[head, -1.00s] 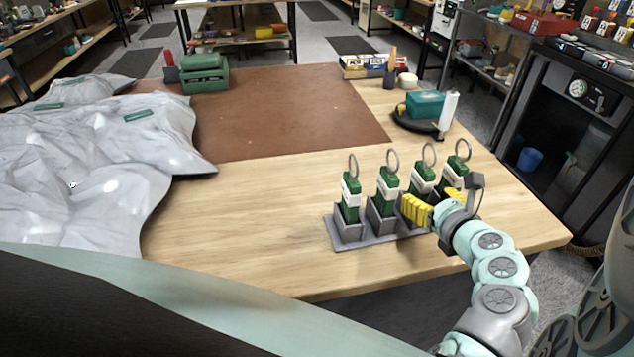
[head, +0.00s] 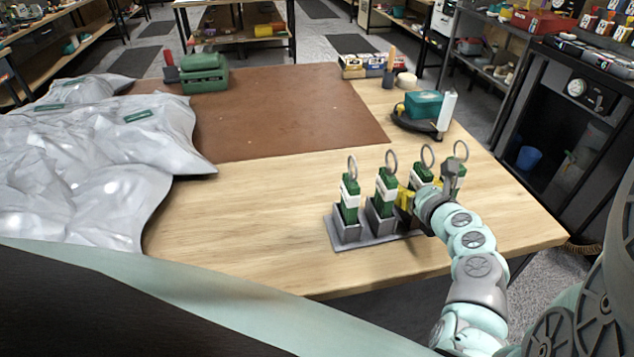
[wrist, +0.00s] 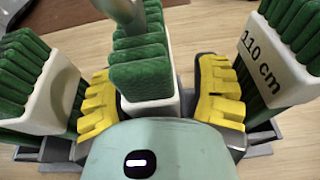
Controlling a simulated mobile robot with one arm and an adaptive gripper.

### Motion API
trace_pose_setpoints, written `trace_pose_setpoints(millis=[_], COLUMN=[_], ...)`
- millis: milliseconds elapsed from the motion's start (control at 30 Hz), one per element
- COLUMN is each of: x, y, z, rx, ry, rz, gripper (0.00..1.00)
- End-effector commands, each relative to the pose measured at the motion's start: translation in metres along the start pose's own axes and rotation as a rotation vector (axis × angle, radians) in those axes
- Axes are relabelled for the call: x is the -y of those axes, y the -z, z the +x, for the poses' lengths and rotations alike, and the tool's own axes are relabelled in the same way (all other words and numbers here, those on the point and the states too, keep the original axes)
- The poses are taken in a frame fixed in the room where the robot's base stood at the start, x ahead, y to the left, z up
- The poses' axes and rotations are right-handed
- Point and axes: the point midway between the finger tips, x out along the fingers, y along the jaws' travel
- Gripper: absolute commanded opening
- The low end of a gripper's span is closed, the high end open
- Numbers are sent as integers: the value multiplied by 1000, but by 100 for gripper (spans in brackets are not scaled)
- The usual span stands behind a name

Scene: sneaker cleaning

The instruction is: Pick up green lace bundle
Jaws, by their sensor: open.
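Several green lace bundles with white bands and metal rings stand upright in a grey rack (head: 349,240) at the table's front right. My gripper (wrist: 157,92) is open, with its yellow ribbed fingers on either side of one green lace bundle (wrist: 140,78). I cannot tell whether the fingers touch it. In the head view my gripper (head: 412,197) is at the third bundle (head: 421,172) from the left and partly hides it. The neighbouring bundles stand close outside the fingers; the right one (wrist: 278,62) in the wrist view reads "110 cm".
The first bundle (head: 350,199) and second bundle (head: 386,186) stand left of my gripper, and the fourth (head: 460,158) stands right. Bare wood (head: 250,210) lies left of the rack.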

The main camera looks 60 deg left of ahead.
Motion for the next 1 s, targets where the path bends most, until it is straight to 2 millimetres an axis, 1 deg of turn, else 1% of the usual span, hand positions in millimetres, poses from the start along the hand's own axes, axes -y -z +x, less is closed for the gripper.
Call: trace_pose_setpoints(millis=[67,100,733,1000], x=[-2,-2,0,0], y=[0,0,0,0], z=[0,0,0,0], rx=[0,0,0,0], ry=[-4,-4,-1,0], rz=[-1,-1,0,0], gripper=[62,66,1,0])
